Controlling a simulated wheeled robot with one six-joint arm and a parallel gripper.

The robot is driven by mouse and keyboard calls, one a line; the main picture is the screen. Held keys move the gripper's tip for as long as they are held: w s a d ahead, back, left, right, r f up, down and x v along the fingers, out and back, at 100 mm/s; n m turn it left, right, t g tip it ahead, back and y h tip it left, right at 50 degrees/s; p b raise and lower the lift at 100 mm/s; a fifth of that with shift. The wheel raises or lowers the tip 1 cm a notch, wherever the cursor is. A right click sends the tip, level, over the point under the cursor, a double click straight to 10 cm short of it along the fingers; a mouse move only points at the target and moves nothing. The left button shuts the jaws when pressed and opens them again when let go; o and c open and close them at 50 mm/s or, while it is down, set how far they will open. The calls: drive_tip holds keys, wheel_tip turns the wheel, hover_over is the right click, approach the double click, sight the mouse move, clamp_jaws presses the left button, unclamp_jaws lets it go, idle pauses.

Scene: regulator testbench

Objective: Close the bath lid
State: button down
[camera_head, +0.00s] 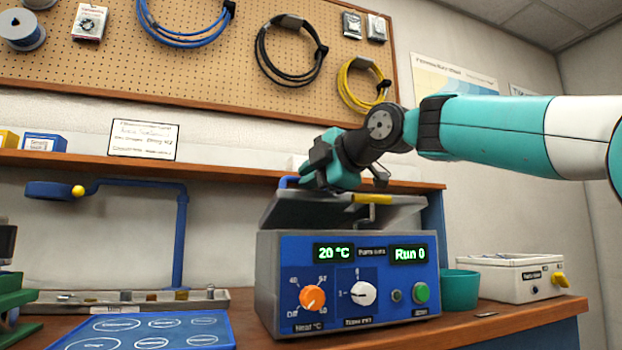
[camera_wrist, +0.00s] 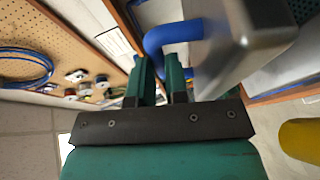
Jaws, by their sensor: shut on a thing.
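The bath (camera_head: 262,285) is a grey box with a blue front panel reading 20 °C and Run 0. Its grey metal lid (camera_head: 325,211) is raised at a tilt above the box, not flat on it; it also shows close up in the wrist view (camera_wrist: 240,50). A blue bar handle (camera_wrist: 172,36) is on the lid, and a bit of it shows in the head view (camera_head: 288,182). My gripper (camera_head: 312,175) is at the lid's upper left, its fingers (camera_wrist: 161,78) shut on the blue handle. The grip itself is partly hidden. A yellow bar (camera_head: 372,199) is at the lid's front.
A teal cup (camera_head: 459,290) and a white box with a yellow tap (camera_head: 515,278) stand right of the bath. A blue tray (camera_head: 150,332), a blue stand (camera_head: 182,240) and a rack of small parts (camera_head: 125,299) are to the left. A shelf (camera_head: 230,171) runs behind.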

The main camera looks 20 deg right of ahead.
drive_tip(key=shift+w+d+f, duration=0.1)
drive_tip(key=shift+d, duration=0.05)
drive_tip(key=c, duration=1.1)
unclamp_jaws()
drive_tip(key=shift+s+d+r, duration=0.1)
drive_tip(key=shift+s+r, duration=0.15)
drive_tip(key=shift+s, duration=0.25)
drive_tip(key=shift+p+v, duration=1.2)
drive_tip(key=shift+v, duration=6.95)
